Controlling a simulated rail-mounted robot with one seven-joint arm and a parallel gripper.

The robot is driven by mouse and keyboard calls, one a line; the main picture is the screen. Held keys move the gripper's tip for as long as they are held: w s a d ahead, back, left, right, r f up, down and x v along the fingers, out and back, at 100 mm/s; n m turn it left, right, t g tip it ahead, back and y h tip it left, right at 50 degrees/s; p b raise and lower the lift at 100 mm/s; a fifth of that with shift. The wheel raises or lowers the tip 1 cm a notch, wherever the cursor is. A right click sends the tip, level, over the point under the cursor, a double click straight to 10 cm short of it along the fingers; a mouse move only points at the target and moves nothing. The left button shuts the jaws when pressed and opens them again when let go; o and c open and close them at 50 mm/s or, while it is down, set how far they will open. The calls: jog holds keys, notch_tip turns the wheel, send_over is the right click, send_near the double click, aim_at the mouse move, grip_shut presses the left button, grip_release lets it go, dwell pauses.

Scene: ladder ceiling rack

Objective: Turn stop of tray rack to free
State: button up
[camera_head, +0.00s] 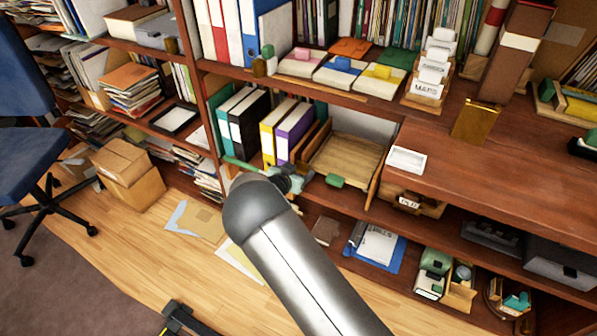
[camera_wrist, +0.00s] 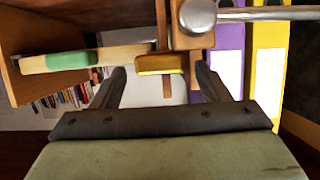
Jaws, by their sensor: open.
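The tray rack (camera_head: 374,180) is a wooden frame in the shelf bay, holding a wooden tray (camera_head: 345,160) with a green tab (camera_head: 334,180) at its front. In the wrist view the tray front (camera_wrist: 112,55) carries this green tab (camera_wrist: 72,60). A small yellow piece (camera_wrist: 162,64), seemingly the stop, sits on a wooden part beside the tray's end. My gripper (camera_wrist: 163,78) is open, its two fingers on either side of the yellow piece in the picture; contact cannot be told. In the head view my gripper (camera_head: 290,180) is small and partly hidden by my arm.
A metal rod with a round knob (camera_wrist: 197,15) lies close to the fingers. Yellow (camera_head: 277,128) and purple (camera_head: 294,132) binders stand left of the rack. The floor (camera_head: 90,225) at left has bare room.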

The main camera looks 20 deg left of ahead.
jog(key=shift+w+f, duration=0.1)
jog(key=shift+w, duration=0.25)
jog(key=c, duration=1)
